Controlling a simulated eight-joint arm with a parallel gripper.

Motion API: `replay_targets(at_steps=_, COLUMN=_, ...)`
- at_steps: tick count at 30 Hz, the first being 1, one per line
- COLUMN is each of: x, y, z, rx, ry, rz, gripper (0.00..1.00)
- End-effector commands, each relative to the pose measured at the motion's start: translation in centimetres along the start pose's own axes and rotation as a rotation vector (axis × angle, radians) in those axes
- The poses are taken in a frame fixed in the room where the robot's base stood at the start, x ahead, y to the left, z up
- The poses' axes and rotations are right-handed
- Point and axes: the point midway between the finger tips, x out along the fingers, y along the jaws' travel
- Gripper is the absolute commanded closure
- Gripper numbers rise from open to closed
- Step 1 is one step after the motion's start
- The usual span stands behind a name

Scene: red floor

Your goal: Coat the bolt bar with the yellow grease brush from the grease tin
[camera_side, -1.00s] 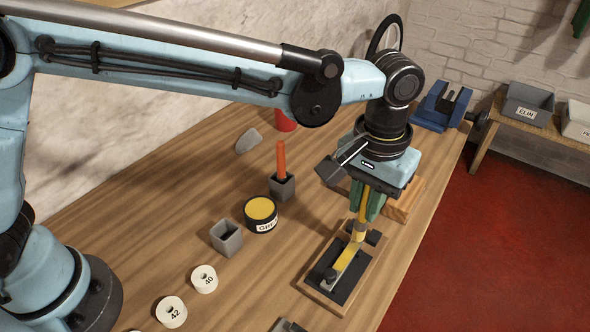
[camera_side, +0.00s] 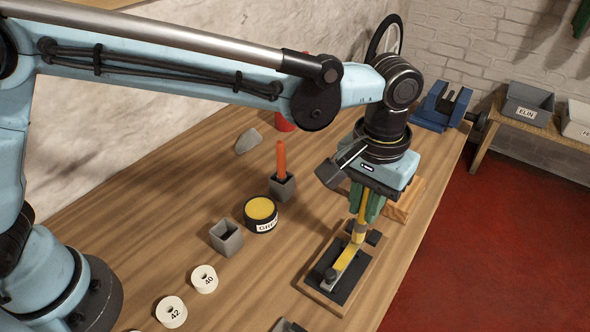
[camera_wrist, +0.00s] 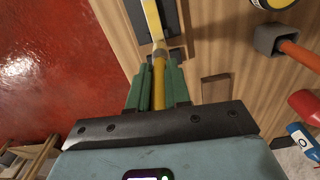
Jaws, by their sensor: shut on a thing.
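My gripper (camera_side: 365,208) has green fingers shut on the yellow handle of the grease brush (camera_side: 360,232), which points down. In the wrist view the gripper (camera_wrist: 158,88) holds the brush (camera_wrist: 158,70) between its fingers. The bolt bar (camera_side: 344,264) lies in a dark wooden-framed tray (camera_side: 314,289), with a yellow layer along much of its length and a bare grey near end. The brush tip is at the far end of the bar; whether it touches is hard to tell. The grease tin (camera_side: 260,212), round and black with yellow grease, stands open to the left.
An empty grey square holder (camera_side: 226,238) stands near the tin, and another holds an orange-handled tool (camera_side: 282,162). White rolls (camera_side: 204,279) lie at front left. A blue vise (camera_side: 442,106) and a wooden block (camera_side: 404,200) are behind. The table's right edge is close to the tray.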

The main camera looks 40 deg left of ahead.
Motion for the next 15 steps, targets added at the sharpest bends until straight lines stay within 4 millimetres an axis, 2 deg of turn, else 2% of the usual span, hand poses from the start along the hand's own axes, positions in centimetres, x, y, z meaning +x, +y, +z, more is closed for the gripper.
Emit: replay_targets(at_steps=15, x=0.59, y=0.0, z=0.01, rx=0.0, ry=0.0, rz=0.0, gripper=1.0)
